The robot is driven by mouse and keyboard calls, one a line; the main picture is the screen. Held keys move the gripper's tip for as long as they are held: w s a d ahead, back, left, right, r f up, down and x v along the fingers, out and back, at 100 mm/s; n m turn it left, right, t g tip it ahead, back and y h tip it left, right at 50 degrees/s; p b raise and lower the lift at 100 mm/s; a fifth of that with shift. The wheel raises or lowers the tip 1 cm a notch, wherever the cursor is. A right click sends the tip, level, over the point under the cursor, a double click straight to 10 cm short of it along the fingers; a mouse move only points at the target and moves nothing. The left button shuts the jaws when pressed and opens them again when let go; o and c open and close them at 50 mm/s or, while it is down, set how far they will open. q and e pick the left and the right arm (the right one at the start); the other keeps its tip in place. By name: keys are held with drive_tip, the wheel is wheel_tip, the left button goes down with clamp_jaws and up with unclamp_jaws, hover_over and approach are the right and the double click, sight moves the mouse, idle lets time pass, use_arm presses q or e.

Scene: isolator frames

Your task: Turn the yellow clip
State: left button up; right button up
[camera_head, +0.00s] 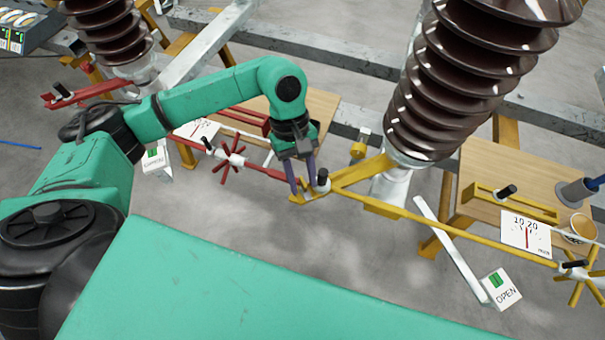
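A yellow arm (380,208) runs from below the big brown insulator. Its yellow end piece (298,199), which looks like the clip, meets the red bar at the centre. I cannot tell whether either finger touches. My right gripper is not in view.
A red bar with a spoked red handle (233,161) lies left of the clip. An OPEN sign (501,289) is at lower right. Brown insulators (455,80) stand behind.

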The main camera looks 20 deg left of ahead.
use_arm(q)
drive_tip(key=shift+c, duration=0.9)
clamp_jaws()
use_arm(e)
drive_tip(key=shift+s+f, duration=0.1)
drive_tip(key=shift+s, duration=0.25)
use_arm(q)
drive_tip(key=shift+w+f, duration=0.1)
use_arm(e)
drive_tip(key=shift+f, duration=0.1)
